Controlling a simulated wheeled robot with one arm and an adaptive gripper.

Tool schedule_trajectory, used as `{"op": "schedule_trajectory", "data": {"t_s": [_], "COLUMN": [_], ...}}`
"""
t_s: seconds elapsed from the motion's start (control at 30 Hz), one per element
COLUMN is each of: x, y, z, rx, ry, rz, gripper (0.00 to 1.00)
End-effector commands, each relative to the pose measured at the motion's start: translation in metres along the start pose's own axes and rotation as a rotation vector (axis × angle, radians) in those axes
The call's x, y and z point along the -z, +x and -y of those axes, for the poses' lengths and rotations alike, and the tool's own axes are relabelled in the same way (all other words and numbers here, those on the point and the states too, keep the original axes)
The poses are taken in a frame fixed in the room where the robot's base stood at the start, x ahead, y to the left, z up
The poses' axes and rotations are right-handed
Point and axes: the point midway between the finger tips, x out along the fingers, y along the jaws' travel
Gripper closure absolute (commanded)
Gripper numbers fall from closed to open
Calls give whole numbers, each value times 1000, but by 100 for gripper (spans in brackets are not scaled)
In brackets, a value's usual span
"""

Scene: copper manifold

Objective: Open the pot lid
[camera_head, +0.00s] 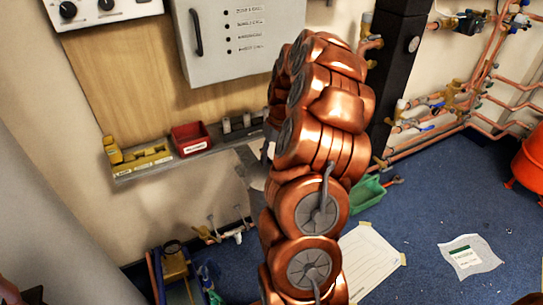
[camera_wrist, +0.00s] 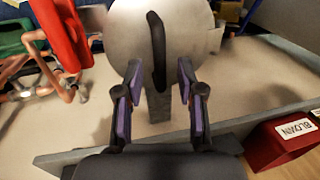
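In the wrist view, a pale grey round lid or disc (camera_wrist: 128,38) faces the camera at the top centre, with a dark curved handle (camera_wrist: 157,50) running down its middle. My gripper (camera_wrist: 158,82) is open, with its two purple-padded fingers on either side of the handle's lower end. Gaps show between the handle and both pads, and I cannot tell whether the handle lies at fingertip depth. The pot body is not clearly visible. In the head view, my copper arm hides the gripper and most of the area around the lid.
A grey wall ledge (camera_head: 140,172) carries a red bin (camera_head: 190,138) and yellow holders (camera_head: 145,160). In the wrist view the labelled red bin (camera_wrist: 285,145) is at lower right, and red and copper parts (camera_wrist: 62,35) are at left. A grey cabinet (camera_head: 240,45) hangs above the ledge.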

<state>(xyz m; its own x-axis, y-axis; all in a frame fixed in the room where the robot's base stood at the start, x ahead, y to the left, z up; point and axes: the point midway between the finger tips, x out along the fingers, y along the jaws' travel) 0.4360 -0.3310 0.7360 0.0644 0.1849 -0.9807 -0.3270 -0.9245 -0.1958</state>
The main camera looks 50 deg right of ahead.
Motion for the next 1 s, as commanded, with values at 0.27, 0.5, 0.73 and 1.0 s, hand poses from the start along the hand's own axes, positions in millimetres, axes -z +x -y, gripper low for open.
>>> {"op": "schedule_trajectory", "data": {"t_s": [0.27, 0.5, 0.73, 1.0], "x": [0, 0, 0, 0], "y": [-1, -1, -1, -1], "z": [0, 0, 0, 0], "rx": [0, -1, -1, -2], "ry": [0, 0, 0, 0], "rz": [-1, -1, -1, -1], "gripper": [82, 100, 100, 100]}}
